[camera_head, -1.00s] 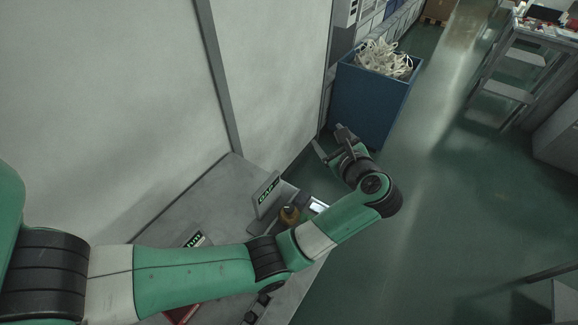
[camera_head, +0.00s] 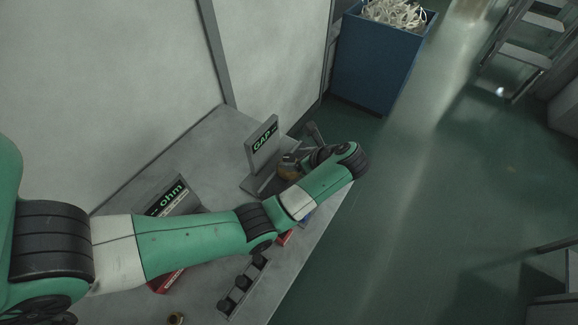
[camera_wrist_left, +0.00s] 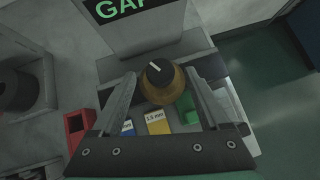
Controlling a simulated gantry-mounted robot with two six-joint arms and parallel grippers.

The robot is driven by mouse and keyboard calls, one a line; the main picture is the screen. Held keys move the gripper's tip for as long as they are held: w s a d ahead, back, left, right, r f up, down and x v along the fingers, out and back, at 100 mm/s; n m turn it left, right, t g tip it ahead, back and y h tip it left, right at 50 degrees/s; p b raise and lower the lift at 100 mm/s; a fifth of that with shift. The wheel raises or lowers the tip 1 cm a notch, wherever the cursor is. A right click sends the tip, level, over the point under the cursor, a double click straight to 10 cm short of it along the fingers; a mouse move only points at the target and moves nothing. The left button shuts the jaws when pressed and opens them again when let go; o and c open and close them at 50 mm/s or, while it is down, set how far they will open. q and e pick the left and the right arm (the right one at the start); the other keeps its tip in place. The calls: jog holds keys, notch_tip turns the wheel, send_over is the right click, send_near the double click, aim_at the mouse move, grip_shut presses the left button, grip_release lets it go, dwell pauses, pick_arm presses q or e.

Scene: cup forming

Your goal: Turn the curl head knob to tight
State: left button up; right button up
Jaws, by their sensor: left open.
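In the left wrist view a black knob (camera_wrist_left: 159,74) with a white pointer line sits on a brass-coloured collar. The line points up and slightly left. The knob stands in front of the grey panel with the GAP display (camera_wrist_left: 122,8); I see no tight marking. My left gripper (camera_wrist_left: 163,80) is open, one finger on each side of the knob; I cannot tell if they touch it. In the head view the left gripper (camera_head: 298,150) is beside the GAP display (camera_head: 264,141), with the brass collar (camera_head: 287,172) partly hidden by the arm. My right gripper is out of view.

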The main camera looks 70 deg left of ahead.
aim_at(289, 158)
pick_arm(q)
jog(key=b+x, duration=0.1)
jog(key=x, duration=0.2)
jog(key=shift+a+f, duration=0.25)
jog(key=shift+r, duration=0.1)
grip_shut()
